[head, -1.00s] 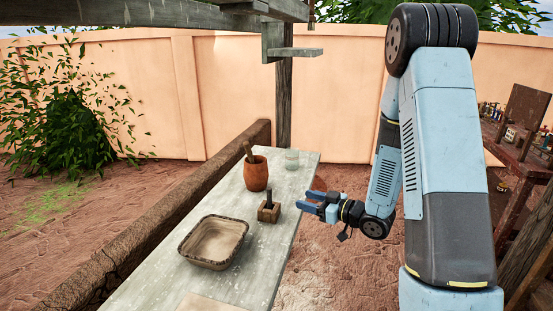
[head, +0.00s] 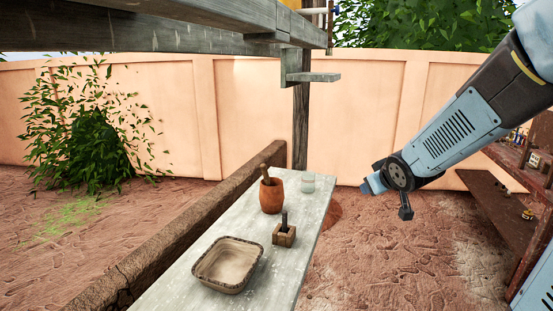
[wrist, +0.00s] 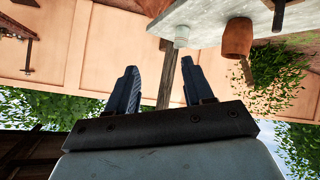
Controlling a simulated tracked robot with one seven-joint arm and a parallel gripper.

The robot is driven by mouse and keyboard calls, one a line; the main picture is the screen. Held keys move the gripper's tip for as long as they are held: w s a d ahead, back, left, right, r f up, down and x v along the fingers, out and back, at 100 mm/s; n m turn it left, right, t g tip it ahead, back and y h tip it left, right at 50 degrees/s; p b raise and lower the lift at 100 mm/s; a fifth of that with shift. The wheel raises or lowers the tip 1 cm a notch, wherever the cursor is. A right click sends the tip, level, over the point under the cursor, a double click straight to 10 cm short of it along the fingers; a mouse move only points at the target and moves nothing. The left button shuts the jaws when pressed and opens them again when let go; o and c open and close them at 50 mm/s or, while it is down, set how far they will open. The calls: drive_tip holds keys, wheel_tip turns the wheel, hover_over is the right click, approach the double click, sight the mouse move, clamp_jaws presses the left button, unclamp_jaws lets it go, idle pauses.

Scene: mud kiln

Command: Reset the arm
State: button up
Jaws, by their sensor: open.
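My gripper (wrist: 158,88) is open and empty in the wrist view, its two blue fingers apart with only the wall and a post behind them. In the head view my gripper (head: 370,186) shows as a blue tip at the end of my arm, right of the table and apart from it. My wrist hides most of it there. The wrist view is upside down, with the table at its top.
A grey table (head: 190,291) bears a square basin (head: 228,264), a wooden block with a dark handle (head: 284,236), a clay pot (head: 271,197) and a glass (head: 308,183). A beam (head: 150,31) runs overhead. A wooden bench (head: 495,205) stands right.

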drive_tip(key=s+a+r+m+g, duration=0.1)
drive_tip(key=s+r+m+g, duration=0.1)
drive_tip(key=s, duration=1)
drive_tip(key=s+a+r+m+g, duration=0.1)
drive_tip(key=s+r+m+g, duration=0.1)
drive_tip(key=s, duration=1)
wheel_tip(320, 180, up, 2)
drive_tip(key=shift+a+r+g, duration=0.1)
drive_tip(key=shift+a+g, duration=0.3)
drive_tip(key=shift+g, duration=0.2)
drive_tip(key=shift+w, duration=0.1)
drive_tip(key=shift+c, duration=0.9)
drive_tip(key=shift+a, duration=0.1)
